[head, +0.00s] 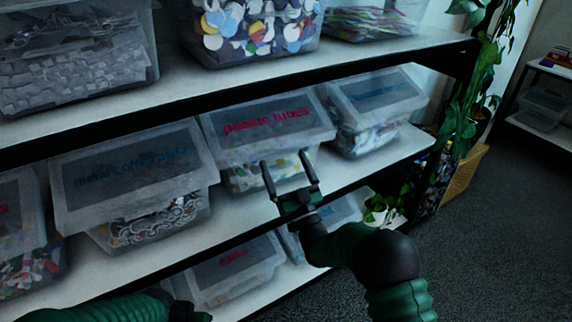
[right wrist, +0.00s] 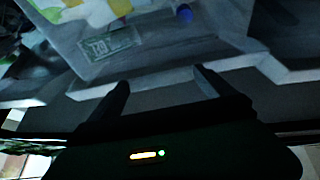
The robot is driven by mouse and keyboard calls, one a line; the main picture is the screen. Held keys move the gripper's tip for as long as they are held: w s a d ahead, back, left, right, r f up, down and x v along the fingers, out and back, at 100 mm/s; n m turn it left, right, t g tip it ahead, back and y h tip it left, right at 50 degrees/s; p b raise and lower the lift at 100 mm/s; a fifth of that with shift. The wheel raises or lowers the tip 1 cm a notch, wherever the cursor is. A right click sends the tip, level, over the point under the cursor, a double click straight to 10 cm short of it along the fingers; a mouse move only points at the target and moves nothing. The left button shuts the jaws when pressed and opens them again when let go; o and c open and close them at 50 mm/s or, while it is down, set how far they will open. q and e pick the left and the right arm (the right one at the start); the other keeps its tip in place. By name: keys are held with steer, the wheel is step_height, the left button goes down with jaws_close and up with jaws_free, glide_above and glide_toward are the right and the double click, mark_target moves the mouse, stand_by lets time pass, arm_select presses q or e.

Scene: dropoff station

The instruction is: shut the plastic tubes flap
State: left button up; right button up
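The plastic tubes bin (head: 240,178) is a clear box on the middle shelf, with colourful pieces inside. Its flap (head: 265,120), marked in red letters, lies over the top and slopes towards me; I cannot tell whether it is fully seated. My right gripper (head: 284,160) is in front of the bin, just below the flap's front edge, fingers apart and empty. In the right wrist view the open fingers (right wrist: 160,82) point at a clear bin wall with a small label (right wrist: 110,45). Of my left arm, only the forearm and wrist show at the bottom left; its fingers are hidden.
The metal coffee pods bin (head: 130,180) stands to the left, and another blue-lettered bin (head: 375,105) to the right. The upper shelf edge (head: 230,88) runs above the flap. More bins (head: 235,270) are below. A plant (head: 480,85) stands at the right, with open floor beyond.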

steer(key=shift+o, duration=0.7)
steer(key=shift+w+a+f, duration=0.1)
steer(key=shift+w+f, duration=0.05)
steer(key=shift+f, duration=0.5)
steer(key=shift+w, duration=0.2)
steer(key=shift+a, duration=0.1)
steer(key=shift+s+r, duration=0.15)
steer(key=shift+s, duration=0.05)
arm_select(q)
steer(key=b+x, duration=0.2)
steer(key=x, duration=0.1)
steer(key=shift+s+f+b, duration=0.1)
steer(key=shift+b, duration=0.3)
arm_select(e)
steer(key=v, duration=1.6)
steer(key=shift+d+f, duration=0.25)
steer(key=shift+f, duration=0.2)
steer(key=shift+s+r, duration=0.1)
